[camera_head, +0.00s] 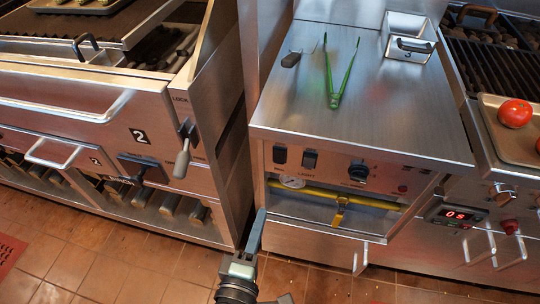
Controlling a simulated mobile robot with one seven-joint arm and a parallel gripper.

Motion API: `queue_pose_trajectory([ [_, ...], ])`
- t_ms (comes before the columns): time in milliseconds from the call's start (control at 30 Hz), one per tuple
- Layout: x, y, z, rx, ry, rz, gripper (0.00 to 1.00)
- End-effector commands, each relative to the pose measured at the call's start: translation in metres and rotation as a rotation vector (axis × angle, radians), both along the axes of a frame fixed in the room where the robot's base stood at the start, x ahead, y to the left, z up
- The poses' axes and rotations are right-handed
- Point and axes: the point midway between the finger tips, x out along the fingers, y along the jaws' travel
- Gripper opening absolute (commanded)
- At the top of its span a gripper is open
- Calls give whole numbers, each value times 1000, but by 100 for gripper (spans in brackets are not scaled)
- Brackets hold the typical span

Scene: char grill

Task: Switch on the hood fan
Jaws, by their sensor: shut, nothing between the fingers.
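The hood itself is not in view. My gripper (261,214) is at the bottom centre, pointing up in the picture. It is shut and empty, below and left of the switches in the picture and apart from them.
A yellow pipe with a valve handle (340,207) and a gauge (292,182) sit under the panel. Green tongs (341,75) and a steel container (410,30) are on top. A grill labelled 2 with a lever (183,155) stands left. Handles stick out at right.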

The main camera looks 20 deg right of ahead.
Motion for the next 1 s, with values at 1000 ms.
queue_pose_trajectory([
  [1000,88,-61,-13,-3,2,-3,0],
])
